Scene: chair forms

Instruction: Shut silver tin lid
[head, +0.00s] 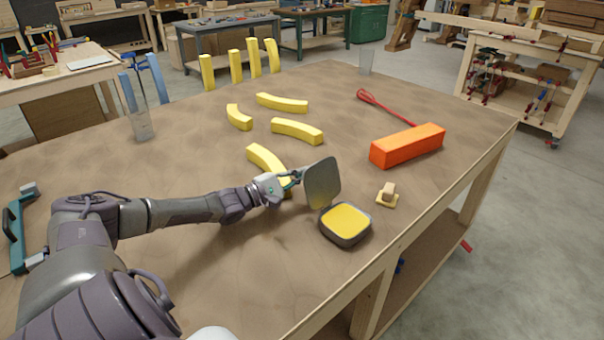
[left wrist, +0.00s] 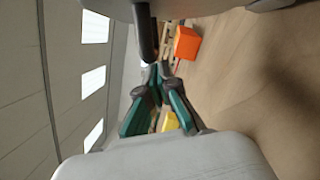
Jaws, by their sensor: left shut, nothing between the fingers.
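The silver tin (head: 345,236) stands near the table's front edge, with a yellow inside. Its grey lid (head: 322,184) stands up nearly vertical at the tin's far left side, open. My left gripper (head: 296,174) is at the left, back face of the lid, with its fingertips close to it. I cannot tell whether they touch. In the left wrist view the gripper's green-and-grey fingers (left wrist: 156,72) come together with nothing between them. My right gripper is in neither view.
Yellow curved pieces (head: 298,130) lie behind the arm, and more stand at the table's far edge. An orange block (head: 408,145), a red whisk-like tool (head: 385,105) and a small tan piece (head: 387,195) lie to the right.

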